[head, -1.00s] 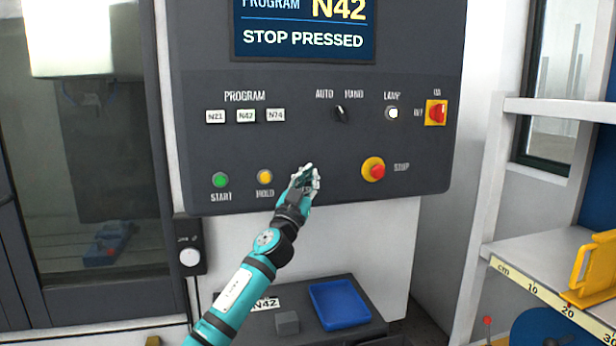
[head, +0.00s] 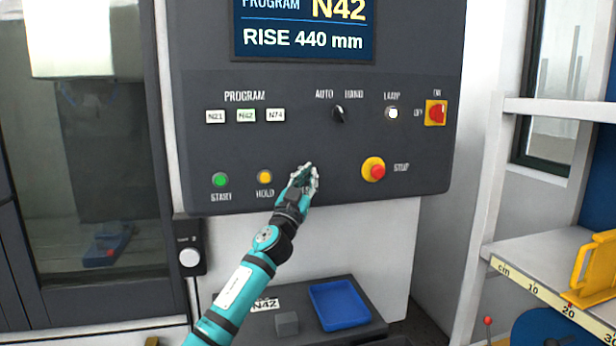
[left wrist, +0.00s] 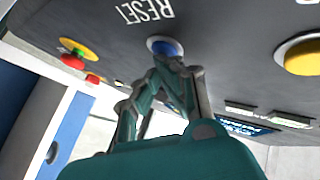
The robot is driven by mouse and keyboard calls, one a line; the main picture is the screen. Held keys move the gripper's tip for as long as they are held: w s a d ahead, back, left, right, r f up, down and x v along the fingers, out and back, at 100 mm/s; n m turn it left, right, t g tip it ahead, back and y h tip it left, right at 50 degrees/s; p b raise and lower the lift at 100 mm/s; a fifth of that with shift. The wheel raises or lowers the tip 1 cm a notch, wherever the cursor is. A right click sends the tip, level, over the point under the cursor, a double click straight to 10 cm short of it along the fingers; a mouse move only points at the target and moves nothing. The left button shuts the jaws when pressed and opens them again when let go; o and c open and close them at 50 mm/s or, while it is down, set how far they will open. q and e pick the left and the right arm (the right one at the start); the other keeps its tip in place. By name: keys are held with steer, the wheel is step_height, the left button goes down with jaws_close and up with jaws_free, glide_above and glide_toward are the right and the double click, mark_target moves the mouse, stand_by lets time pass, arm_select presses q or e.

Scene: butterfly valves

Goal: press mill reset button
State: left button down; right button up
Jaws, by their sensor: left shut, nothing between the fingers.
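The reset button is blue and shows in the left wrist view (left wrist: 165,47) next to the RESET label (left wrist: 145,11). My left gripper (head: 308,168) is shut and empty, with its fingertips at the button in the left wrist view (left wrist: 165,62). I cannot tell whether they touch it. In the head view the gripper hides the button and most of its label. The mill's control panel (head: 310,140) carries a screen (head: 305,30) reading "PROGRAM N42" and "RISE 440 mm". My right gripper is not in view.
To the left of my gripper are the yellow hold button (head: 265,177) and green start button (head: 220,180). The red stop button (head: 377,171) on its yellow base is to the right. Below stands a blue tray (head: 340,305). A white shelf (head: 560,108) is at the right.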

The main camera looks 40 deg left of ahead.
arm_select(q)
steer(key=shift+s+d+p, duration=0.35)
steer(key=shift+s+d, duration=0.2)
steer(key=shift+d, duration=0.1)
steer(key=s+d, duration=0.1)
steer(key=d, duration=0.1)
steer(key=s+d+p, duration=0.1)
steer(key=s, duration=0.1)
steer(key=shift+s+d+f, duration=0.1)
steer(key=shift+d, duration=0.3)
stand_by(1.5)
